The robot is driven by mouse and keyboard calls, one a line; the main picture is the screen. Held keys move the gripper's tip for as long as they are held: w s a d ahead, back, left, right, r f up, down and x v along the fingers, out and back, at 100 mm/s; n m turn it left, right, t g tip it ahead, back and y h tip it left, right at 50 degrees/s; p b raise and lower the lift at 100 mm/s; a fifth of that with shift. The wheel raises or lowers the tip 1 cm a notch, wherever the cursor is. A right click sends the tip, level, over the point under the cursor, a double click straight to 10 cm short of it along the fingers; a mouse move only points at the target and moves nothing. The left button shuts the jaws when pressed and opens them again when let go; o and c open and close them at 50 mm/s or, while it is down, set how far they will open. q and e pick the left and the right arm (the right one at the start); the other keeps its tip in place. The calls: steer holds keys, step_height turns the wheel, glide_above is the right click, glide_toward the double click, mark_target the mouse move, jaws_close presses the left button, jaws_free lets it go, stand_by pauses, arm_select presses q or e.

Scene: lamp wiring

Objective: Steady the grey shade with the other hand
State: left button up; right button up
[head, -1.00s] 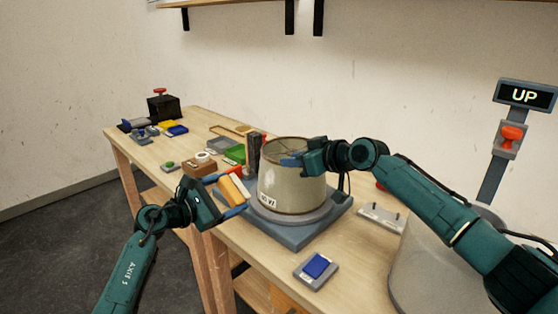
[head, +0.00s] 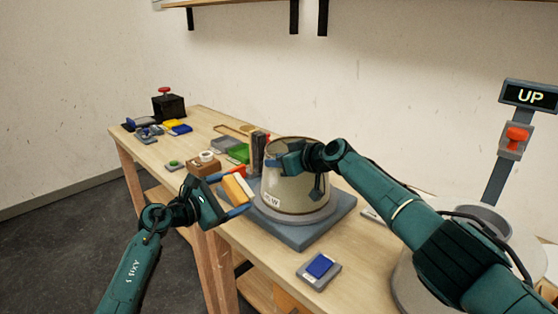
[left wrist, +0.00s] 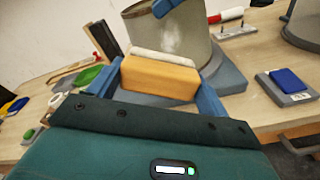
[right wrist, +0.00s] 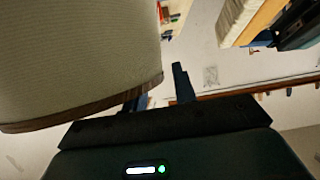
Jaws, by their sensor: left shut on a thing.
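The grey shade (head: 296,190) stands upright on a round grey ring over a square blue-grey base (head: 300,236), with a white label low on its front. My right gripper (head: 276,163) is at the shade's upper part, with its arm crossing in front of the right side. In the right wrist view the shade (right wrist: 75,60) fills the upper left, and the fingers (right wrist: 160,95) stand apart beside its edge; contact is unclear. My left gripper (head: 240,192) is shut on an orange block with a white top (left wrist: 160,77), left of the shade and apart from it.
A blue-topped switch box (head: 319,267) lies at the table's front. Small parts, a green tray (head: 239,152) and a black box with a red knob (head: 168,105) are farther back. A large pale grey body (head: 410,285) and an UP sign (head: 530,96) stand right.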

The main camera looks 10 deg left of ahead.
steer(key=shift+c, duration=0.5)
jaws_close()
steer(key=shift+f, duration=0.15)
stand_by(1.1)
